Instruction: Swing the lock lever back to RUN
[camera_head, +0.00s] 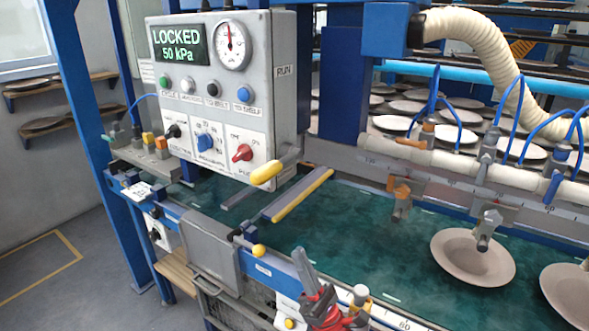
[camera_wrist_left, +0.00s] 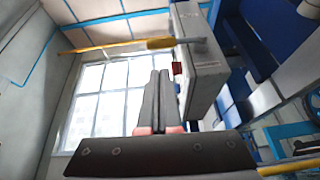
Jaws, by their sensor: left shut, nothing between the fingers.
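The grey control box (camera_head: 260,110) has a screen (camera_head: 180,44) reading LOCKED, 50 kPa. A RUN label (camera_head: 284,71) is high on its right side face. A lever with a yellow grip (camera_head: 267,173) sticks out at the box's lower right, well below that label. A yellow grip (camera_wrist_left: 160,43) on a rod also shows beside the box in the left wrist view. My left gripper (camera_head: 300,256) is low in the head view, in front of the green bed and apart from the lever. Its fingers (camera_wrist_left: 157,85) are together and empty. My right gripper is not in view.
A yellow-edged bar (camera_head: 303,195) lies over the green bed (camera_head: 350,240) below the lever. A small yellow knob (camera_head: 258,250) stands on the front rail near my left gripper. Suction pipework (camera_head: 440,160) and a plate (camera_head: 473,258) are at the right.

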